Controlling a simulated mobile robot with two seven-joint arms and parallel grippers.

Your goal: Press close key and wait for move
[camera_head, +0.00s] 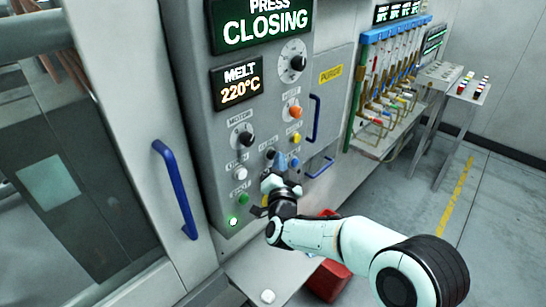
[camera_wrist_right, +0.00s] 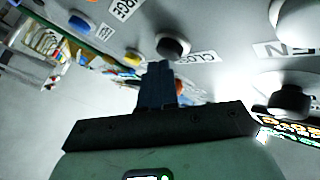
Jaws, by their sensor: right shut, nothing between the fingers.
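The close key is a black round button (camera_wrist_right: 172,45) beside a label reading CLOSE in the right wrist view. In the head view a black button (camera_head: 270,154) by the fingertips appears to be the same key. My right gripper (camera_head: 281,158) is shut and empty at the control panel (camera_head: 210,140). In the wrist view its dark fingertips (camera_wrist_right: 159,68) lie right by the close key; I cannot tell whether they touch it. The upper display (camera_head: 265,25) reads PRESS CLOSING. My left gripper is in neither view.
Orange (camera_head: 294,112) and yellow (camera_head: 295,138) buttons and a white button (camera_head: 240,172) are close by. Blue handles stand out on the door (camera_head: 177,190) and cabinet (camera_head: 313,119). A red box (camera_head: 328,281) sits below. Floor at the right is clear.

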